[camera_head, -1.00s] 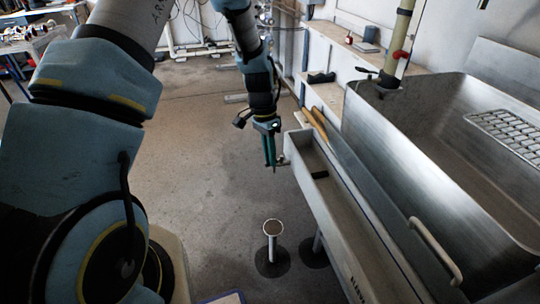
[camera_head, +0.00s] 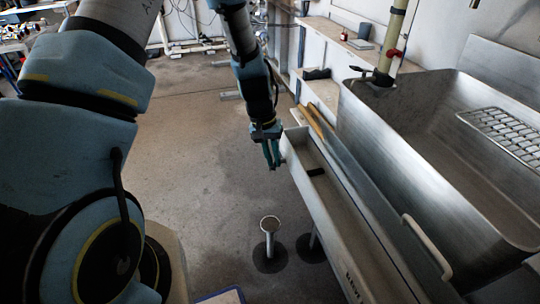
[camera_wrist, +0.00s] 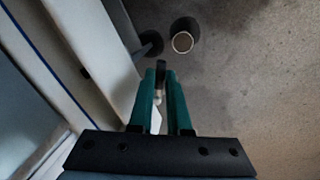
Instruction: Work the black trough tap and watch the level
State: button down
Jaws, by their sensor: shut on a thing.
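The narrow grey trough (camera_head: 345,215) runs from the middle toward the lower right, beside the big steel sink. My gripper (camera_head: 273,164) points down at the trough's far left side. In the wrist view my gripper (camera_wrist: 164,80) has its two green fingers close together, shut on the black trough tap (camera_wrist: 161,69). The tap's dark end shows between the fingertips, with a pale metal part behind it. The fingers hide most of the tap, and its angle is hard to tell. I cannot make out a liquid level.
The steel sink (camera_head: 425,160) stands right of the trough, with a looped rail (camera_head: 428,247) on its near side. A pipe with a red-handled valve (camera_head: 394,53) rises behind it. An upright drain pipe (camera_head: 270,225) stands on the floor below.

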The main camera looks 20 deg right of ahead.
jog(key=shift+s+d+n+t+p, duration=0.15)
jog(key=shift+d+n+p, duration=0.1)
jog(key=shift+n, duration=0.7)
jog(key=shift+s+d+n+t+p, duration=0.1)
jog(key=shift+d+n+t, duration=0.15)
jog(key=shift+n, duration=0.65)
jog(key=shift+s+d+n+t+p, duration=0.1)
jog(key=shift+s+d+n+p, duration=0.15)
jog(key=shift+n, duration=0.7)
jog(key=shift+w+d, duration=0.1)
jog(key=shift+d, duration=0.05)
jog(key=c, duration=0.9)
grip_release()
jog(key=shift+o, duration=0.2)
